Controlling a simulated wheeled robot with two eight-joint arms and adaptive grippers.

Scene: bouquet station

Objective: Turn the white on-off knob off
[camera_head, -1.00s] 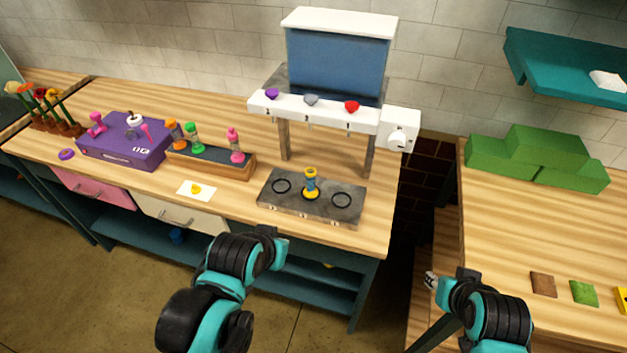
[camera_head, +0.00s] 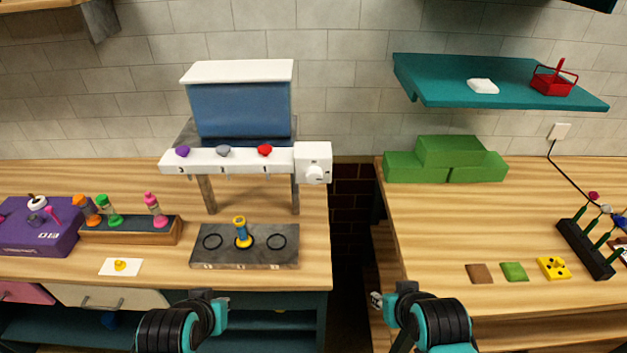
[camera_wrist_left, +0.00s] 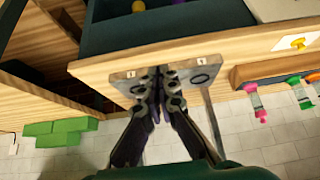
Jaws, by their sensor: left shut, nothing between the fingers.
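The white on-off knob (camera_head: 316,173) is a round dial on a white box at the right end of the burner stand's front panel. The box (camera_head: 326,152) faces me, with nothing touching the knob. My left arm comes in at the lower left, below and in front of the counter, well away from the knob. In the left wrist view my left gripper (camera_wrist_left: 160,76) is shut and empty, its fingers overlapping the view of the grey base plate. My right gripper (camera_head: 377,300) shows only as a small tip near the gap between counters; its jaws are unclear.
The stand has purple, grey and red knobs (camera_head: 265,150) on its panel. A blue-and-yellow piece (camera_head: 242,233) stands on the grey ringed plate (camera_head: 205,258) below. A dark gap separates the counters. Green blocks (camera_head: 450,165) sit on the right counter under a teal shelf (camera_head: 430,90).

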